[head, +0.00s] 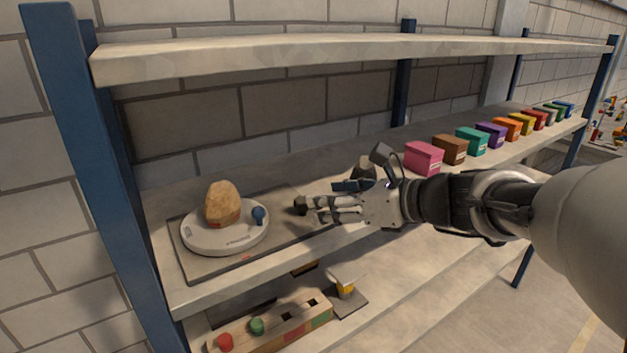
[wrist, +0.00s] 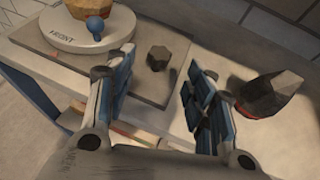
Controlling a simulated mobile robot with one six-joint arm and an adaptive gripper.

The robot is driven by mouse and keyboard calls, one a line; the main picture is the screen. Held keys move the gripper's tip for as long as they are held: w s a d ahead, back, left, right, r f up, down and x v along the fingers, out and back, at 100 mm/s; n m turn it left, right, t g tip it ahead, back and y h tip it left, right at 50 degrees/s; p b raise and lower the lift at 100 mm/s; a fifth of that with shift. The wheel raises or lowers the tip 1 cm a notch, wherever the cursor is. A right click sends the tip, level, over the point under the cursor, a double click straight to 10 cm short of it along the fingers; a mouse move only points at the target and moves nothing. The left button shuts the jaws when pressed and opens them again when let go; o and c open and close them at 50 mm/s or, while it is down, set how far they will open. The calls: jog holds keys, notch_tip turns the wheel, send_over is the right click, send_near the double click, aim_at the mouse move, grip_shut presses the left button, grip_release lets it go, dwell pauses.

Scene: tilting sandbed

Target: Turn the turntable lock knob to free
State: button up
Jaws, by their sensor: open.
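The round white turntable (head: 225,238) sits on a dark base plate (head: 197,268) at the left of the shelf, with a brown lump (head: 222,203) on top. A blue ball-topped knob (head: 259,214) stands at its right rim and also shows in the wrist view (wrist: 94,26). A dark faceted knob (wrist: 158,58) stands on the plate beside the turntable; in the head view it (head: 301,204) is just left of my fingertips. I cannot tell which knob is the lock or how it is set. My gripper (head: 322,206) is open and empty; in the wrist view the dark knob lies beyond and between its fingers.
A dark rock-like piece (wrist: 270,93) on a red base stands right of my gripper. Several coloured boxes (head: 424,158) line the shelf to the right. The upper shelf (head: 300,55) is above; a block with red and green knobs (head: 285,322) is below.

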aim_at(305, 200)
jog(key=b+x, duration=0.1)
jog(key=x, duration=0.6)
jog(key=shift+f+b, duration=0.1)
jog(key=shift+b, duration=0.2)
jog(key=shift+c, duration=0.5)
jog(key=c, duration=0.9)
